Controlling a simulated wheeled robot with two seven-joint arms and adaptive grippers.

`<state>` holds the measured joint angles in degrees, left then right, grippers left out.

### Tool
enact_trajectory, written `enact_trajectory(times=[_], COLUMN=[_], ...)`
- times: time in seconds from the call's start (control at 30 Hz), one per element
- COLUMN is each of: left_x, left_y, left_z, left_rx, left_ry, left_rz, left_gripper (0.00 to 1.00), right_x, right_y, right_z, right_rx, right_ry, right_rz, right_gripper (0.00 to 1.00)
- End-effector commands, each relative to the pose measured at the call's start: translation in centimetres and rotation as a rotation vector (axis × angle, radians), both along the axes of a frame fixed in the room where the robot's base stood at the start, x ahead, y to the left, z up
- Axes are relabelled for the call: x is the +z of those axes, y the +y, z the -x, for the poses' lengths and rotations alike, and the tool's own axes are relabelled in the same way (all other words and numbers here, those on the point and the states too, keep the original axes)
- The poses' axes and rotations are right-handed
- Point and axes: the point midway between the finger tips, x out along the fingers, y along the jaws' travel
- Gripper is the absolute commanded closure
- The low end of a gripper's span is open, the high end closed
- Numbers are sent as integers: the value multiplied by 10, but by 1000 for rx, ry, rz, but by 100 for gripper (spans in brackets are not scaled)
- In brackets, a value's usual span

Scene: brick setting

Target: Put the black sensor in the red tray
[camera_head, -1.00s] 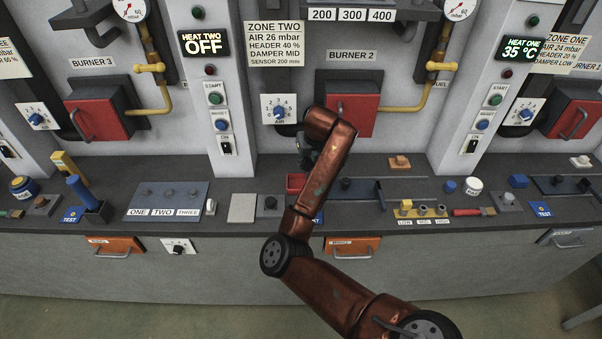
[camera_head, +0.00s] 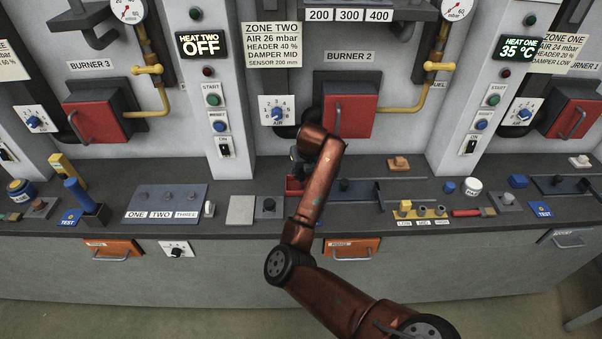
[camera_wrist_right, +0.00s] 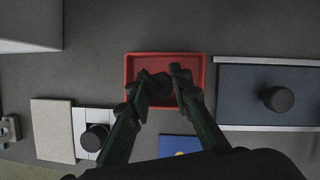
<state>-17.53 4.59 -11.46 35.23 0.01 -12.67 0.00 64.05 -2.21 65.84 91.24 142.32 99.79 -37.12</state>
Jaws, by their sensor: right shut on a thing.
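The red tray (camera_wrist_right: 165,57) lies on the dark bench top below my right gripper. In the head view a part of the red tray (camera_head: 293,188) shows under the gripper, and the arm hides the rest. My right gripper (camera_wrist_right: 160,84) points down over the tray. It is shut on the black sensor (camera_wrist_right: 157,87), which shows as a dark form between the fingers, inside the tray's outline. I cannot tell whether the sensor touches the tray floor. In the head view the right gripper (camera_head: 298,160) is small, dark and partly hidden. My left gripper is not in view.
Left of the tray are a pale flat block (camera_wrist_right: 53,130) and a plate with a black knob (camera_wrist_right: 95,138). Right of it is a dark blue slide panel (camera_wrist_right: 245,95) with a knob. Behind it stands the burner 2 panel with a red door (camera_head: 348,112).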

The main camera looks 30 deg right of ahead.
Motion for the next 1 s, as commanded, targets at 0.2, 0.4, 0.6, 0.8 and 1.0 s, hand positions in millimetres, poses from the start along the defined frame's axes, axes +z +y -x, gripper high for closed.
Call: enact_trajectory(times=[0.2,0.4,0.6,0.8,1.0], left_x=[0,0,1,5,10], left_y=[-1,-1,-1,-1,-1], left_z=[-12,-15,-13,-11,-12], left_rx=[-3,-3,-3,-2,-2], left_ry=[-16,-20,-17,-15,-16], left_rz=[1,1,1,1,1], left_gripper=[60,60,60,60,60], right_x=[-1,-1,2,29,69], right_y=[0,0,0,4,8], right_z=[0,0,0,9,25], right_rx=[0,1,1,1,0], right_ry=[1,1,0,-5,-4], right_rz=[0,0,0,1,1], right_gripper=[68,63,63,63,63])
